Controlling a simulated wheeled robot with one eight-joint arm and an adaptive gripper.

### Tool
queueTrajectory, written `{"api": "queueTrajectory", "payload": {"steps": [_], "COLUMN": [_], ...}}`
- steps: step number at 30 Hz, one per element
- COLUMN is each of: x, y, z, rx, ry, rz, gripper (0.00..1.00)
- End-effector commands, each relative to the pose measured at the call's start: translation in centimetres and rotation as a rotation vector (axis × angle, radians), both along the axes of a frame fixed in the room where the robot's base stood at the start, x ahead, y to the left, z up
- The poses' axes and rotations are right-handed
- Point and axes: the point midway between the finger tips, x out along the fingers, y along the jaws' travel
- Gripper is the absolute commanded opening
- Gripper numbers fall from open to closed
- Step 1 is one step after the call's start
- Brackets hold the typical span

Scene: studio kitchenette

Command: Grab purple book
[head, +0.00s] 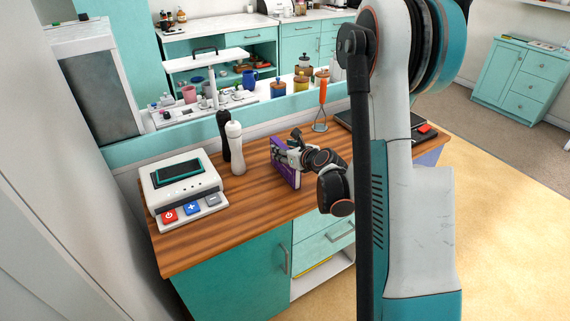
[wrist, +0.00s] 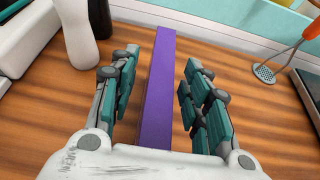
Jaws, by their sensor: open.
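The purple book (head: 284,165) stands upright on the wooden counter in the head view, its cover facing left. In the wrist view its purple spine (wrist: 159,85) runs lengthwise between the two fingers of my gripper (wrist: 160,88). A gap shows on each side of the spine, so the fingers straddle the book without visibly touching it. My gripper is open, and in the head view (head: 296,157) it is at the book's upper right side. The near end of the book is hidden by the gripper's body in the wrist view.
A white bottle (head: 236,148) and a black bottle (head: 224,135) stand left of the book. A white device with a screen (head: 180,180) sits at the counter's left. A masher with an orange handle (head: 322,100) and a dark flat appliance (head: 350,125) are to the right.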

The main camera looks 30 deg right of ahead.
Motion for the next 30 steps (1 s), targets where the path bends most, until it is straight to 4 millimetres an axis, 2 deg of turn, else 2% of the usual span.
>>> {"api": "queueTrajectory", "payload": {"steps": [1,6,20,26,30], "x": [0.0,0.0,0.0,-0.1,-0.1], "y": [0.0,0.0,0.0,0.0,0.0], "z": [0.0,0.0,0.4,2.3,5.1], "rx": [0.0,0.0,0.0,0.0,0.0], "ry": [0.0,0.0,0.0,0.0,0.0], "rz": [0.0,0.0,0.0,0.0,0.0], "gripper": [0.37,0.0,0.0,0.0,0.0]}}
